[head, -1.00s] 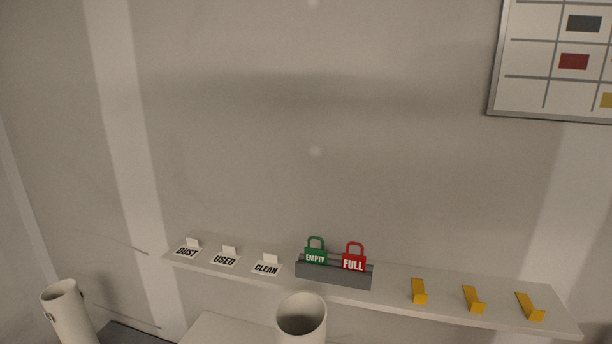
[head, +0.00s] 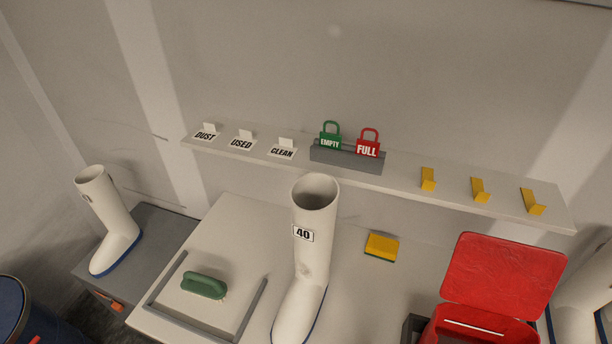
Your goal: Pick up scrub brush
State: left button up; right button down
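The scrub brush (head: 204,286) has a rounded green handle and lies on the white bench top (head: 238,222), at the lower left in the head view. A raised grey rail (head: 169,282) runs to its left and another grey rail (head: 250,307) to its right. A thin strip under the green body may be its bristles; I cannot make them out clearly. Neither of my grippers shows in the head view.
A white boot marked 40 (head: 312,245) stands right of the brush. A yellow sponge (head: 381,246) and an open red box (head: 503,275) are further right. Another white boot (head: 107,220) stands left on a grey surface. A shelf (head: 400,180) with tags and padlocks runs behind.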

aim_at(200, 285)
jog(key=i+j+u, duration=0.1)
jog(key=u, duration=0.85)
